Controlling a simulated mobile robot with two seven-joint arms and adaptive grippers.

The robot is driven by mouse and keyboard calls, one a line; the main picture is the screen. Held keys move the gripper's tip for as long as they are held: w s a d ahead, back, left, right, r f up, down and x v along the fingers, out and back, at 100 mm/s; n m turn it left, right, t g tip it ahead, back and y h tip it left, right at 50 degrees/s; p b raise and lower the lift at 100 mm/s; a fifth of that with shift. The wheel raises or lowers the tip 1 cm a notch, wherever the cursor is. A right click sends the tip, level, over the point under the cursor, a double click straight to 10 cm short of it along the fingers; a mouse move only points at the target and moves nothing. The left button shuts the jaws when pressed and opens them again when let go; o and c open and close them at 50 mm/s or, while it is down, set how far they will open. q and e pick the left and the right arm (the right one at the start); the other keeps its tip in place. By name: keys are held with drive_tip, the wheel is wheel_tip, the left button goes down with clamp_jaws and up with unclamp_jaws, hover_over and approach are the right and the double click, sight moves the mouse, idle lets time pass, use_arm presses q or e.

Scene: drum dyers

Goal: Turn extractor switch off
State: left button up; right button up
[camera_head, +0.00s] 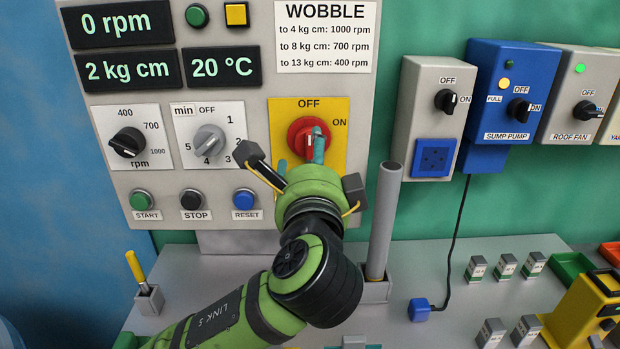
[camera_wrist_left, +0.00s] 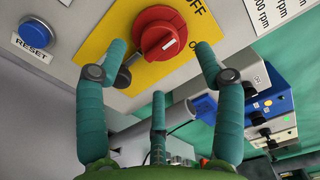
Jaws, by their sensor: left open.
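The red rotary switch (camera_head: 302,131) sits on a yellow plate (camera_head: 337,108) marked OFF at the top and ON to the upper right, on the large grey control panel. In the left wrist view the red switch (camera_wrist_left: 160,35) shows a white mark turned towards the ON side. My left gripper (camera_head: 302,155) is open in front of the plate and partly covers the switch in the head view. In the wrist view its two upper teal fingers are on either side of the switch, with a third finger below. I cannot tell whether any finger touches it. My right gripper is not in view.
The panel has an rpm knob (camera_head: 128,142), a timer knob (camera_head: 209,140), and START (camera_head: 142,199), STOP (camera_head: 192,199) and RESET (camera_head: 244,199) buttons. A grey upright tube (camera_head: 385,222) stands right of my arm. Sump pump (camera_head: 505,75) and roof fan (camera_head: 580,90) boxes are farther right.

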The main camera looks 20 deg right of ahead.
use_arm(q)
drive_tip(key=v, duration=0.6)
idle(0.3)
